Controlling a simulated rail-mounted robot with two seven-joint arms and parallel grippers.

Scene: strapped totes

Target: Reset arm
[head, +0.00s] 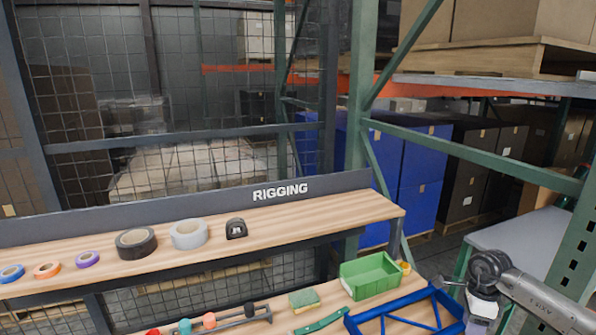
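My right arm comes in from the lower right, with a grey link and a dark round joint. Below the joint is a pale end part of my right gripper (482,307); its fingers cannot be made out, and nothing is clearly held. It hangs just right of a blue frame-like object (355,322) with diagonal bars, cut off by the bottom edge. My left arm and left gripper are not in view.
The upper shelf, marked RIGGING, holds several tape rolls (136,243) and a black tape measure (236,229). Below are a green bin (369,275), a sponge (304,299) and a green-handled tool (322,321). A green rack post (577,240) stands at right, beside a grey tabletop (520,238).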

